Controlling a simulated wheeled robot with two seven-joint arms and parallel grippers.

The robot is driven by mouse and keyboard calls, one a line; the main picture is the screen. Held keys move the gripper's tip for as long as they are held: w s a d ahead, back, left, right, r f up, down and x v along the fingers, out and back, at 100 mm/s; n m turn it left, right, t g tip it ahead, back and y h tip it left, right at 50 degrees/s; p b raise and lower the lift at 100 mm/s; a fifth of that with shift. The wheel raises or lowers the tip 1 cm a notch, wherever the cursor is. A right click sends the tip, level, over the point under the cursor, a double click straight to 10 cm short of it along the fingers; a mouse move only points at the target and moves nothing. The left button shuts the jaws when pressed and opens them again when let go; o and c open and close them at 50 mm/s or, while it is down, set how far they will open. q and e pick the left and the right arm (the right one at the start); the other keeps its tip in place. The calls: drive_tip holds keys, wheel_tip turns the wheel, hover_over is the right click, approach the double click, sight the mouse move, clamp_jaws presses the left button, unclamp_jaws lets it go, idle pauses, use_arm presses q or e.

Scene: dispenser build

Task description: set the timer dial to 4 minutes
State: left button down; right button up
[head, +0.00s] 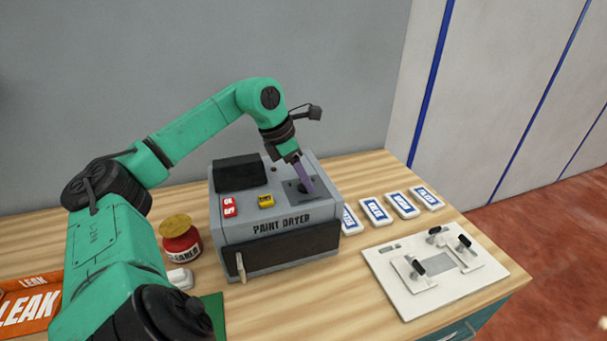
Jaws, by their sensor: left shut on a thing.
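The grey paint dryer (282,228) stands on the wooden bench in the head view, with its "PAINT DRYER" label to the front. My left gripper (308,188) points down onto the dark plate at the right of the dryer's top. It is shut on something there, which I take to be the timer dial. The dial itself is hidden by the fingers, and I cannot read its setting or marks. A red switch (230,207) and a yellow button (266,201) sit on the top, left of the gripper. My right gripper is not in view.
A red cleaner jar (181,242) stands left of the dryer, and orange leak signs (28,308) lie farther left. Several blue-and-white cards (402,205) lie to the right. A white fixture plate (390,285) with black-handled clamps is at front right.

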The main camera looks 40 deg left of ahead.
use_arm(q)
drive_tip(key=shift+r, duration=0.1)
idle(0.3)
drive_tip(key=shift+c, duration=1.4)
unclamp_jaws()
drive_tip(key=p+v, duration=0.1)
drive_tip(key=v, duration=1.3)
drive_tip(key=shift+s+r+p, duration=0.15)
drive_tip(key=shift+r+p, duration=0.15)
drive_tip(key=shift+a, duration=0.1)
